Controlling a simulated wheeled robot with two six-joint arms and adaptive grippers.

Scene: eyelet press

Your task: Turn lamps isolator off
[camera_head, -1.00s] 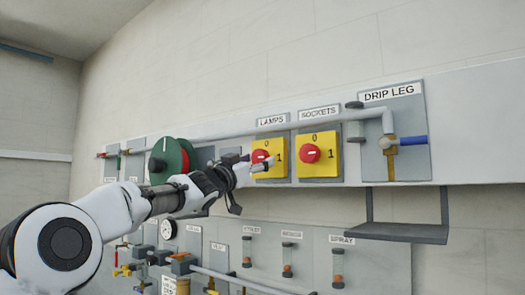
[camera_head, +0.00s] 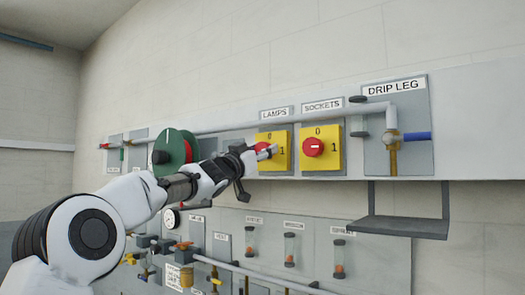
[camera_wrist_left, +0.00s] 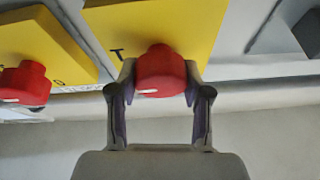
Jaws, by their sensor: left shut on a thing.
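The lamps isolator is a yellow plate (camera_head: 282,160) marked 0 at the top and 1 at the right, under a LAMPS label (camera_head: 275,113). Its red knob (camera_head: 263,147) is partly hidden behind my left gripper (camera_head: 264,153). In the left wrist view, the left gripper (camera_wrist_left: 160,88) is shut on the red lamps knob (camera_wrist_left: 160,68), one finger on each side. A short white mark shows on the knob's face; I cannot tell for sure which position it points to. My right gripper is not in view.
The similar sockets isolator (camera_head: 330,160) with its red knob (camera_head: 313,147) stands close on the right. A green disc (camera_head: 172,146) is to the left, and a grey shelf (camera_head: 402,227) hangs at lower right.

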